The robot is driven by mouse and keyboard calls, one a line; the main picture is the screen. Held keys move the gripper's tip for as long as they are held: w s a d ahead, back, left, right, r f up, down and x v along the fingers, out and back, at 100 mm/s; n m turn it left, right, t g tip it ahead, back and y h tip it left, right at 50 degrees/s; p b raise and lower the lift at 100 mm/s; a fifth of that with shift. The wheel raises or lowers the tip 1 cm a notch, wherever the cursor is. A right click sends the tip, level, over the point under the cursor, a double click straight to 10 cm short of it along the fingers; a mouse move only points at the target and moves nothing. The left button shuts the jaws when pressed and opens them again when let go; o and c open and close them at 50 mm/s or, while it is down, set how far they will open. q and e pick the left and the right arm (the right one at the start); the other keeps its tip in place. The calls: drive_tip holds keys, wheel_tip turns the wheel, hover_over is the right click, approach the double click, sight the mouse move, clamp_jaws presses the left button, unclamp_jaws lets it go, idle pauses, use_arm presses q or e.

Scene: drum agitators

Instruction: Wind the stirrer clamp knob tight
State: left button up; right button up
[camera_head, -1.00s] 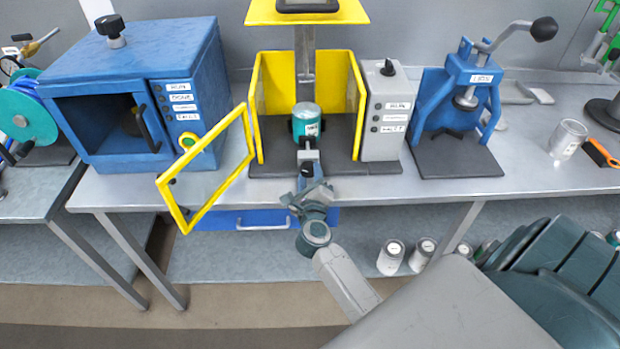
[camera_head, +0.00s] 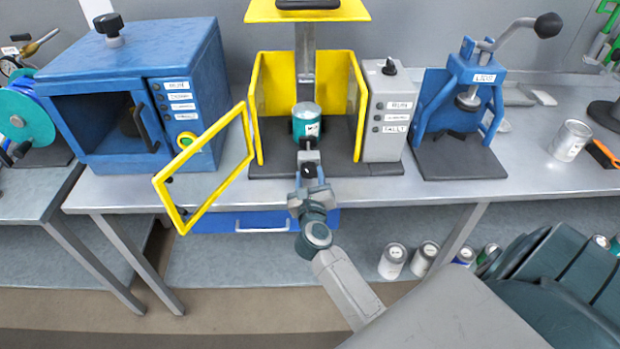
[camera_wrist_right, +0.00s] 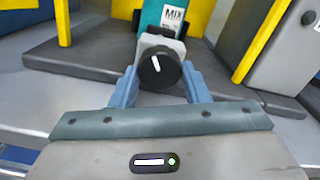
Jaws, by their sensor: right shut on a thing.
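The clamp knob (camera_wrist_right: 159,69) is a round black knob with a white mark, on a light grey block at the front of the stirrer (camera_head: 313,80). A teal can (camera_head: 306,124) with a MIX label stands just behind it, inside the yellow guard. My right gripper (camera_wrist_right: 159,88) is shut on the knob, with one blue finger on each side. In the head view, the right gripper (camera_head: 310,178) reaches in from below, and the knob (camera_head: 309,171) is small between its fingers. My left gripper is not in view.
The yellow-framed door (camera_head: 205,168) of the guard hangs open at the left. A blue oven (camera_head: 130,95) stands left and a blue lever press (camera_head: 460,110) right. A grey control box (camera_head: 388,115) adjoins the guard. A loose can (camera_head: 569,140) stands at the bench's right.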

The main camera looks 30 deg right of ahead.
drive_tip(key=shift+f, duration=0.15)
drive_tip(key=o, duration=1)
drive_tip(key=shift+b+v, duration=1.4)
drive_tip(key=shift+v, duration=4)
